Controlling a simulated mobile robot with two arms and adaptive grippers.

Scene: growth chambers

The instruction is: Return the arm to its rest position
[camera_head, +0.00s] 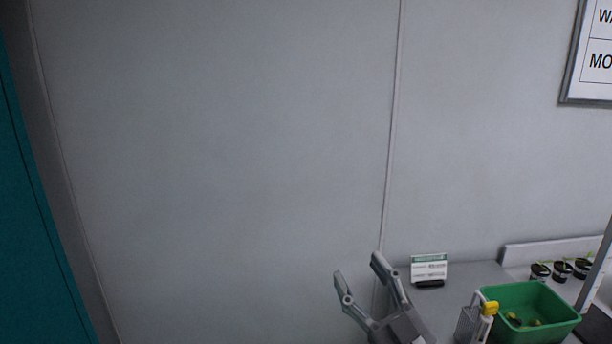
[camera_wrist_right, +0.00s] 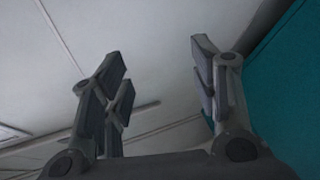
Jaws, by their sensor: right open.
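My right gripper (camera_head: 362,272) is raised at the bottom centre of the head view, in front of the grey wall and left of the bench. Its two fingers are spread apart with nothing between them. My left gripper is in neither view.
A grey bench (camera_head: 468,275) at the lower right holds a green tub (camera_head: 560,326), a small card on a stand (camera_head: 429,268), a yellow-topped item (camera_head: 489,308) and several dark pots with seedlings (camera_head: 562,271). A teal panel (camera_head: 35,215) stands at the left.

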